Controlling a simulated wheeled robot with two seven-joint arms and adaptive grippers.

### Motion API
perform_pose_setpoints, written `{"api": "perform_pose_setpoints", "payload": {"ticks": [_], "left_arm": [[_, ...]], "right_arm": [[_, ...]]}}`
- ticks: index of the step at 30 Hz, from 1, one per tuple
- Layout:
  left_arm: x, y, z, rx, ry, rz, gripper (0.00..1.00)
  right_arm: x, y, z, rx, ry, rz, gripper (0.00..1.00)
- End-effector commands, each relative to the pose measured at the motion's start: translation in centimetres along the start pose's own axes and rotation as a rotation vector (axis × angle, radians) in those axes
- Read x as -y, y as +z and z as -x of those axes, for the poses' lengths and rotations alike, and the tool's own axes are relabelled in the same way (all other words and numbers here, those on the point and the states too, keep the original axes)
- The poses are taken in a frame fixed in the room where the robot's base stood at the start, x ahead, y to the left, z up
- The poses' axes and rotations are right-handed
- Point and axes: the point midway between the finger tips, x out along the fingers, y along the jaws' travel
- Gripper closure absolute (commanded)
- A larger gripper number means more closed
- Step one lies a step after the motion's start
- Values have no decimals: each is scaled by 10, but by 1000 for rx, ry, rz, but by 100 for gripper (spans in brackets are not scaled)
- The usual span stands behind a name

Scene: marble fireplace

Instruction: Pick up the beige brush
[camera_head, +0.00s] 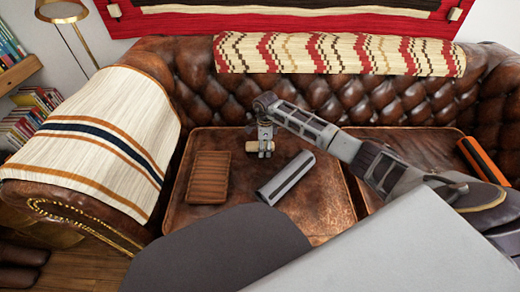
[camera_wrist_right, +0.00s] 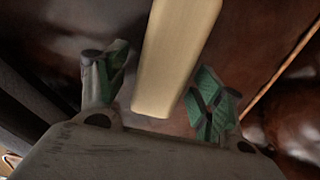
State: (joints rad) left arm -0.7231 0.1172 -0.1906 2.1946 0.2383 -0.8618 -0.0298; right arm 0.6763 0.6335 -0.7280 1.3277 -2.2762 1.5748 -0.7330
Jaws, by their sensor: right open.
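The beige brush (camera_head: 251,147) lies on the brown leather sofa seat, partly hidden by my right gripper (camera_head: 265,151) in the head view. In the right wrist view the brush is a long, smooth beige bar (camera_wrist_right: 177,55) running down from the top edge. My right gripper (camera_wrist_right: 158,92) is open. Its two green-padded fingers stand on either side of the bar, with visible gaps. I cannot tell how high the fingers are above the seat. My left gripper is in neither view.
A brown ribbed case (camera_head: 209,177) lies left of the brush, and a grey box (camera_head: 286,178) lies in front of it to the right. An orange and black item (camera_head: 484,160) rests at the right. The tufted backrest (camera_head: 330,97) rises behind. Bare seat (camera_head: 322,205) shows at front right.

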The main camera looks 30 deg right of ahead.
Motion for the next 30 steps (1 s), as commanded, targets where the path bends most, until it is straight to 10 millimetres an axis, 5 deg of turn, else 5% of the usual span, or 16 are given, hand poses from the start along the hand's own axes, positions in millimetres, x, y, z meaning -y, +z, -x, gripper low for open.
{"api": "perform_pose_setpoints", "payload": {"ticks": [11,23,30], "left_arm": [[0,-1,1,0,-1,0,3],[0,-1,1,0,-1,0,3],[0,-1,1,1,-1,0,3]], "right_arm": [[0,0,1,0,0,0,32],[0,0,1,0,0,0,82],[0,0,1,0,-1,0,84]]}}
